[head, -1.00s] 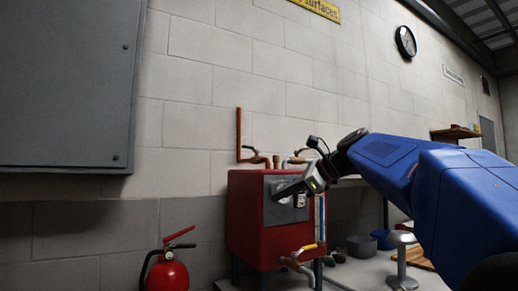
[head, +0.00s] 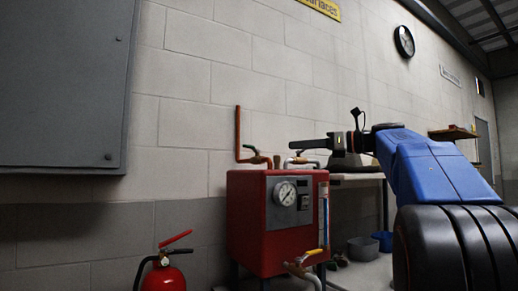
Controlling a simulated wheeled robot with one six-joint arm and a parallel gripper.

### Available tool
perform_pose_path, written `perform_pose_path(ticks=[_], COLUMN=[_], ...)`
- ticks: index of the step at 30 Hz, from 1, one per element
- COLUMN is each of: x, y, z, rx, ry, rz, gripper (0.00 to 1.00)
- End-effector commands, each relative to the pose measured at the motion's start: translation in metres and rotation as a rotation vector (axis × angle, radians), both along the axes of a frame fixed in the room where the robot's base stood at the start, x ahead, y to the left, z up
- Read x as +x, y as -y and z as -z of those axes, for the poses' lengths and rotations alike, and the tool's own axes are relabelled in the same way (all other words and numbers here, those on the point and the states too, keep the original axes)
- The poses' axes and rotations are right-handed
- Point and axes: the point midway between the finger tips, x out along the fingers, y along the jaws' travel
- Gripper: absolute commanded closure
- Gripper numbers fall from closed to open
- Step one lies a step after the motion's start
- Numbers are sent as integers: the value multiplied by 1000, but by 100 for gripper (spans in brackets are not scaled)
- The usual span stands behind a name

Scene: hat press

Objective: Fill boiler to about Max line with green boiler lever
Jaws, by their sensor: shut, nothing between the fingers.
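The red boiler (head: 250,222) stands against the wall, with a round gauge (head: 285,194) on its grey panel. A valve with a dark greenish lever (head: 250,149) sits on the copper pipe above its top left. A second valve (head: 296,161) stands on the top right; my gripper partly overlaps its lever in the picture. A sight tube (head: 324,212) runs up the boiler's right edge, with blue in its lower part; its Max mark is too small to read. My gripper (head: 294,144) is shut and empty, pointing left above the boiler top, right of the greenish lever.
A yellow-handled valve (head: 311,252) sticks out at the boiler's lower front. A red fire extinguisher (head: 165,273) stands on the left. A grey cabinet (head: 62,85) hangs at upper left. A table (head: 362,177) and blue tub (head: 384,240) are at right.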

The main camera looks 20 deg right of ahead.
Motion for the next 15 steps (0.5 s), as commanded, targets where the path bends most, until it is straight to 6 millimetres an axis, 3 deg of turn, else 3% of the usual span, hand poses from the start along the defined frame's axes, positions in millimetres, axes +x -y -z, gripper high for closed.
perform_pose_path(ticks=[5,15], x=[5,38], y=[-3,-29], z=[-3,-2], rx=[11,10], ry=[1,1], rz=[-4,-5], gripper=[100,100])
